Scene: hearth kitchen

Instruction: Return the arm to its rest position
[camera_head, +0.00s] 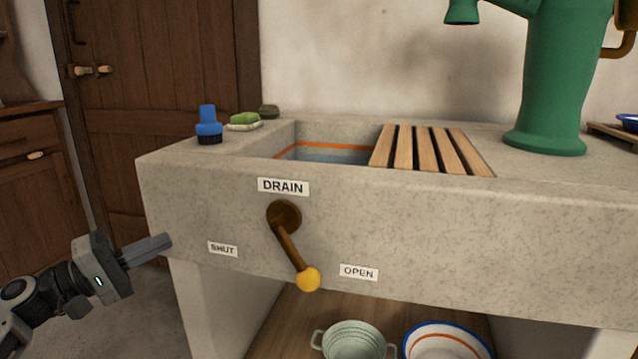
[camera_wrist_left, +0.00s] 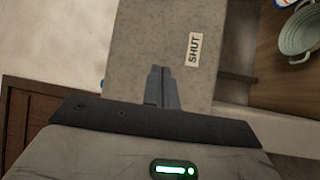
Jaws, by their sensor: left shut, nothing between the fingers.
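My left gripper (camera_head: 148,250) is in the lower left of the head view, in front of the stone sink's left end. It is shut and empty, with its fingers pointing right toward the sink. In the left wrist view its closed fingers (camera_wrist_left: 160,86) show in front of the stone beside the SHUT label (camera_wrist_left: 194,49). The drain lever (camera_head: 292,250) on the sink front hangs down and slants right, its yellow knob nearer the OPEN label (camera_head: 359,272) than the SHUT label (camera_head: 222,249). The gripper is apart from the lever, to its left. My right gripper is not in view.
The stone sink (camera_head: 450,215) fills the middle and right. On it are a blue brush (camera_head: 208,128), a green sponge (camera_head: 244,118), a wooden slat rack (camera_head: 404,148) and a green pump (camera_head: 550,85). A colander (camera_head: 352,342) and a bowl (camera_head: 445,345) sit below. Floor is open at left.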

